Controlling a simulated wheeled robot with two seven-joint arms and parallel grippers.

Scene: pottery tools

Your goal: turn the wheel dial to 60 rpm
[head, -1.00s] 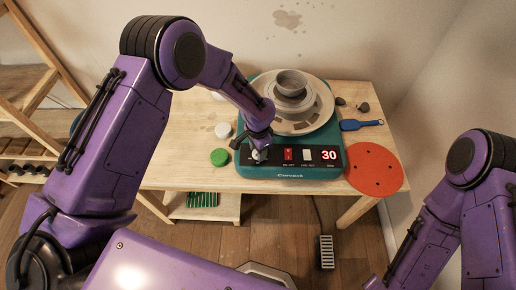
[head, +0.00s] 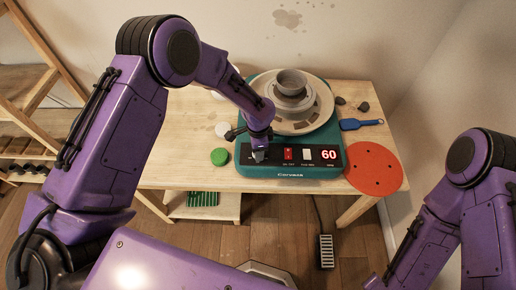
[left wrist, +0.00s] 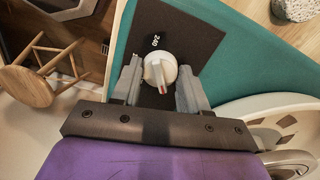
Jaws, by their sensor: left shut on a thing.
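The teal pottery wheel (head: 290,173) stands on the wooden table, and its red display (head: 328,155) reads 60. My left gripper (head: 258,155) is over the left end of the black control panel, shut on the dial. In the left wrist view the white dial (left wrist: 160,66) with a red mark sits between the two grey fingers of my left gripper (left wrist: 160,85). A printed 240 shows beside the dial; its other marks are hidden or out of view. My right arm is at the right edge; its gripper is out of view.
A bowl (head: 291,82) sits on the wheel head. A green round lid (head: 219,157) lies left of the wheel, a red disc (head: 374,167) and a blue-handled tool (head: 361,124) to its right. A foot pedal (head: 326,252) is on the floor.

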